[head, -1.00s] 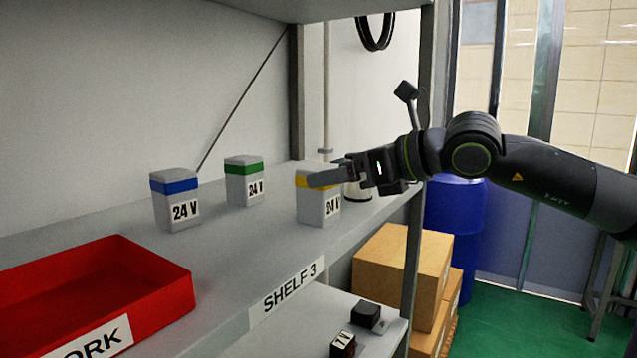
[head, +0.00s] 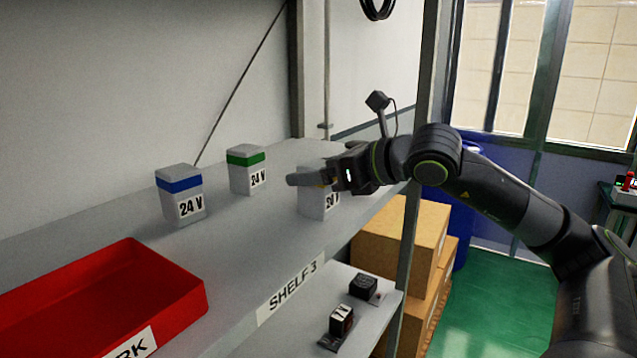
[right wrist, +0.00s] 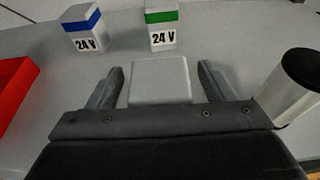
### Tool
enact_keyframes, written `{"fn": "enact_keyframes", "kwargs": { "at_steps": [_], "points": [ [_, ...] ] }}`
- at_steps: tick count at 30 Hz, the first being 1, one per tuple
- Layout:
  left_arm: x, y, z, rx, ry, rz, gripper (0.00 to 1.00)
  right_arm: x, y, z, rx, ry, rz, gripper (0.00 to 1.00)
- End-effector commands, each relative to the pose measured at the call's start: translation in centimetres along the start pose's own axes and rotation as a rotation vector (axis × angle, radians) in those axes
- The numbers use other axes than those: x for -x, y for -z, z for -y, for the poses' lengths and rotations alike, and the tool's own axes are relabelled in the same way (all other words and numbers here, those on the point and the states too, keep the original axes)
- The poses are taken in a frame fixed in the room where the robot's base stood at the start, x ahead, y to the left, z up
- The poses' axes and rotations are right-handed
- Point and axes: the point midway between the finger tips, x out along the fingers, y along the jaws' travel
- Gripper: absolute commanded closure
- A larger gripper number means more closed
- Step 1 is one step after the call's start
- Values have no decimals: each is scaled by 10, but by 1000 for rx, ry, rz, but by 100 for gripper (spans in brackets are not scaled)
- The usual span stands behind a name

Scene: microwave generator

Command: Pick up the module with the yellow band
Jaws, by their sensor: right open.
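The module with the yellow band (head: 312,205) stands upright on the shelf, a pale grey block with a "24 V" label. My right gripper (head: 312,179) is at its top and hides most of the yellow band in the head view. In the right wrist view the module's plain top (right wrist: 160,82) lies between the two spread fingers of my right gripper (right wrist: 162,85). A gap shows on each side there, so the gripper is open and not holding it. My left gripper is not in view.
A blue-banded module (head: 180,195) and a green-banded module (head: 246,172) stand to the left on the shelf. A red tray (head: 190,300) is at the front left. In the right wrist view a dark-topped cylinder (right wrist: 285,95) stands close right of the gripper. A shelf post (head: 408,235) is at right.

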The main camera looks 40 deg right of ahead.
Motion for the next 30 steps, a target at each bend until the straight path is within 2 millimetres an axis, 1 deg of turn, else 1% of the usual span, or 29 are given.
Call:
{"fn": "enact_keyframes", "kwargs": {
  "at_steps": [7,18,20,30],
  "points": [
    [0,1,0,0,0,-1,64,0,0,0,1,0,0,25],
    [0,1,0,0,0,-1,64,0,0,0,1,0,0,73],
    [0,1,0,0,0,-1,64,0,0,0,1,0,0,80],
    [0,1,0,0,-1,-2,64,0,-3,0,1,1,1,80]
  ]
}}
